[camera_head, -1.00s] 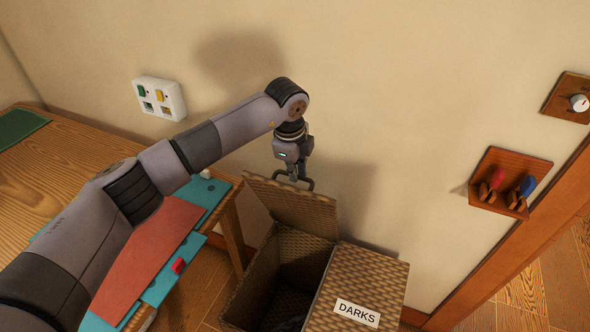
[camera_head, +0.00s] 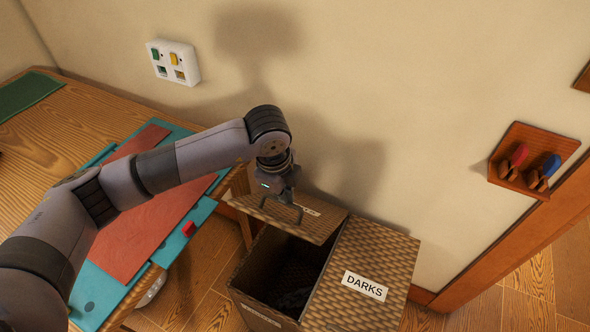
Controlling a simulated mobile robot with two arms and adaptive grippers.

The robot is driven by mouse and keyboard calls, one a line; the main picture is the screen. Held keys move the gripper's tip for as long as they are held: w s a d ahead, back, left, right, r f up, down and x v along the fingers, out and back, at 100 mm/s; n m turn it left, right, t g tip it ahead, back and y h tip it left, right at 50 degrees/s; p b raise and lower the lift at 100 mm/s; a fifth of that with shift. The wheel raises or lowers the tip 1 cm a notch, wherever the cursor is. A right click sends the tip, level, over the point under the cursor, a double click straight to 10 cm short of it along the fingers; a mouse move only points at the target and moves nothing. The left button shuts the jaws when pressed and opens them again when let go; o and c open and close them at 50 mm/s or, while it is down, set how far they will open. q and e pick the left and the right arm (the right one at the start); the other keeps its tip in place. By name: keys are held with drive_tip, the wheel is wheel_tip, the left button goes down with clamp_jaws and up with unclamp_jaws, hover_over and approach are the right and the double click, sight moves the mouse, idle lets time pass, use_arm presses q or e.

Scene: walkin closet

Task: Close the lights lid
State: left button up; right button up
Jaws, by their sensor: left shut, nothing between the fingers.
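The woven hamper (camera_head: 240,290) stands against the wall. Its left compartment is open, with dark contents inside. The lights lid (camera_head: 325,224) is raised and tilted over the back of that compartment, with part of a pale label showing near its far edge. The right compartment is covered by the closed lid marked DARKS (camera_head: 390,258). My left gripper (camera_head: 284,214) points down at the raised lid, its shut fingers in front of the lid's surface. It holds nothing; whether it touches the lid is hard to tell. My right gripper is out of view.
A wooden table (camera_head: 90,108) with a teal and red board (camera_head: 140,235) stands at left, close to the hamper. A white switch panel (camera_head: 172,62) and a wooden rack (camera_head: 535,160) are on the wall. Wooden floor shows at lower right.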

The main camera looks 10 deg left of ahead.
use_arm(q)
drive_tip(key=o, duration=0.5)
drive_tip(key=shift+w+d+r, duration=0.1)
drive_tip(key=shift+w+d, duration=0.05)
drive_tip(key=shift+w, duration=0.15)
drive_tip(key=shift+o, duration=1)
wheel_tip(320, 180, up, 12)
drive_tip(key=s, duration=0.2)
drive_tip(key=shift+a, duration=0.4)
drive_tip(key=shift+c, duration=0.2)
